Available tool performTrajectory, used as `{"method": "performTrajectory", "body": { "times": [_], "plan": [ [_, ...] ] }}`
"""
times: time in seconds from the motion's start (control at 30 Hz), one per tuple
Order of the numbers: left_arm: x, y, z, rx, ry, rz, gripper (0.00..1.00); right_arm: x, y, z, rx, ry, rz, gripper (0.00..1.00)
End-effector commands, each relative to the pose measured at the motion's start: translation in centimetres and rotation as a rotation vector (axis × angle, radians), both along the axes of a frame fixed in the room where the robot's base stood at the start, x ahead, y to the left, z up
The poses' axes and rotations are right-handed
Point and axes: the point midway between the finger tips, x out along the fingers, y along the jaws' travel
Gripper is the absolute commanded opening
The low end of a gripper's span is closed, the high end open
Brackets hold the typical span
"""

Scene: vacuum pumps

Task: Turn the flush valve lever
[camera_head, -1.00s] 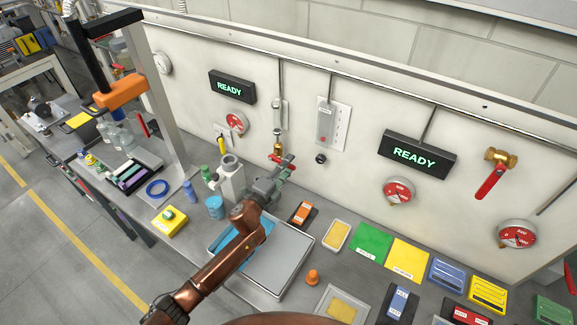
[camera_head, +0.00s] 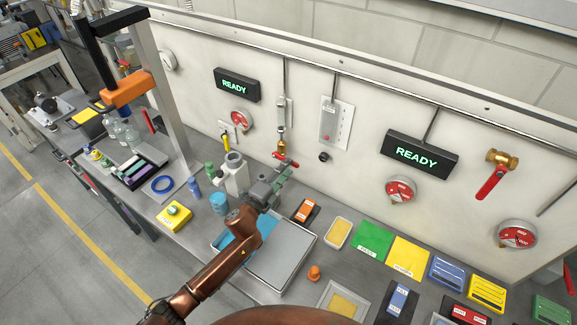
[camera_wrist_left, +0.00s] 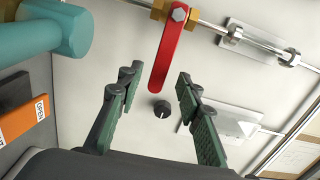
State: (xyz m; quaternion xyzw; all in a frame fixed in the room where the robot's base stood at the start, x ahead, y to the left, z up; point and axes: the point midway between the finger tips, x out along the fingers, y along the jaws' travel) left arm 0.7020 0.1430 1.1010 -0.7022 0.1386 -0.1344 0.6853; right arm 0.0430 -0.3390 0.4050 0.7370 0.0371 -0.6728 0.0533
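A brass valve (camera_head: 281,146) with a red lever (camera_head: 284,160) is on the white wall panel, on a vertical pipe left of centre in the head view. My left gripper (camera_head: 285,172) is beside this lever and partly overlaps it. In the left wrist view the red lever (camera_wrist_left: 168,55) extends from its brass valve body (camera_wrist_left: 178,13) towards the gap between the fingertips. There my left gripper (camera_wrist_left: 155,77) is open, with one green finger on each side and nothing held. Contact with the lever cannot be made out. My right gripper is out of view.
A second brass valve with a red lever (camera_head: 492,181) is at the right of the panel. A black knob (camera_wrist_left: 161,108) shows between the fingers.

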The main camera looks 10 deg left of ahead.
Motion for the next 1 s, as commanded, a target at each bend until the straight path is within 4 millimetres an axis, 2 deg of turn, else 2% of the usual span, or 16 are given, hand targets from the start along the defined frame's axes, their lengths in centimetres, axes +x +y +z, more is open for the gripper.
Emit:
{"method": "performTrajectory", "body": {
  "times": [0.4,1.0],
  "plan": [
    [-3.5,1.4,0.2,0.000,-0.001,0.000,0.33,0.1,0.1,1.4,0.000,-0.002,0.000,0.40],
    [-3.8,1.5,0.2,0.001,-0.001,-0.001,0.33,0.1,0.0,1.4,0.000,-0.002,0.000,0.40]
  ]
}}
